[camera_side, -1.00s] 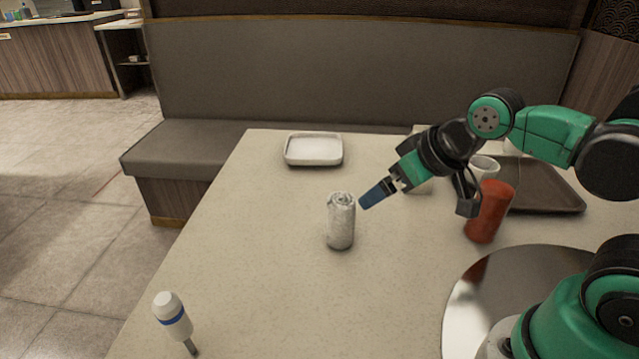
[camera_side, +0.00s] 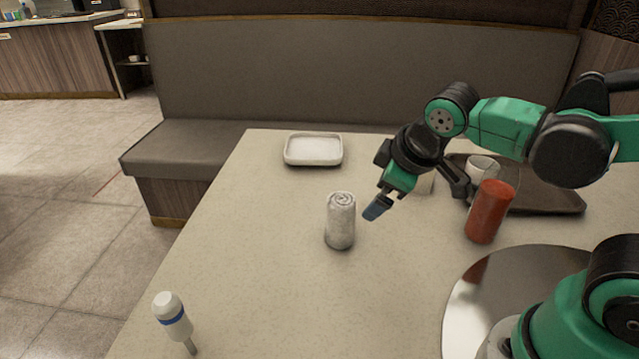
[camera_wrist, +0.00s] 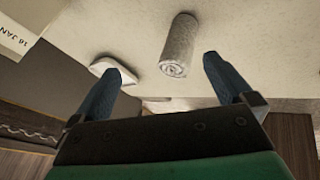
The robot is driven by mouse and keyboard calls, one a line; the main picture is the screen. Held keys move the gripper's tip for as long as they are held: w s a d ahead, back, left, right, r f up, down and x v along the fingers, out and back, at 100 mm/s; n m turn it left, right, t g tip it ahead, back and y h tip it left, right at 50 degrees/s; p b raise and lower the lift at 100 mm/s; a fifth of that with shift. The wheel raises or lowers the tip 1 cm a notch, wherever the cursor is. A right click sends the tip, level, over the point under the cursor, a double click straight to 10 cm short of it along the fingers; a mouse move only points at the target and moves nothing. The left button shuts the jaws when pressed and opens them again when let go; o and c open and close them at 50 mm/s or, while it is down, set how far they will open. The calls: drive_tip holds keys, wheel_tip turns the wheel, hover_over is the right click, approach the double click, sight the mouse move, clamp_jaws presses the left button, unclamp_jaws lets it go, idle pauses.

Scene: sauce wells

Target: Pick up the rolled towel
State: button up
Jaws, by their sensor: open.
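The rolled towel (camera_side: 340,222) is a pale grey-white roll standing upright near the middle of the table, with its spiral end on top. My gripper (camera_side: 376,208) is just to its right in the side view, angled downward, with a gap between them. In the wrist view the towel (camera_wrist: 179,46) appears ahead of the fingers, above the space between them. My gripper's blue fingers (camera_wrist: 160,84) are spread wide with nothing between them there.
A white dish (camera_side: 313,164) sits at the table's back edge. A red cylinder (camera_side: 489,213) stands right of my gripper, near a dark tray (camera_side: 555,198) and a white cup (camera_side: 483,168). A white, blue-banded object (camera_side: 173,318) is at front left. The table around the towel is clear.

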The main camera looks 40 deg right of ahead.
sight(345, 200)
drive_tip(key=w+a+f+n+h, duration=0.1)
drive_tip(key=n+h, duration=0.1)
drive_tip(key=n, duration=0.3)
drive_tip(key=w+a+f+n+h, duration=0.1)
drive_tip(key=w+n+h, duration=0.1)
drive_tip(key=n, duration=0.3)
drive_tip(key=w+a+f+n+h, duration=0.1)
drive_tip(key=w+n+h, duration=0.1)
drive_tip(key=n+h, duration=0.2)
drive_tip(key=shift+a+f+n, duration=0.1)
drive_tip(key=shift+f+n, duration=0.25)
drive_tip(key=shift+n, duration=0.15)
drive_tip(key=n+h, duration=0.1)
drive_tip(key=a+f+n+h, duration=0.1)
drive_tip(key=n, duration=0.1)
drive_tip(key=shift+s+a, duration=0.1)
drive_tip(key=shift+a, duration=0.2)
drive_tip(key=shift+t, duration=0.3)
drive_tip(key=shift+x, duration=2.8)
drive_tip(key=shift+s, duration=0.1)
drive_tip(key=c, duration=1.4)
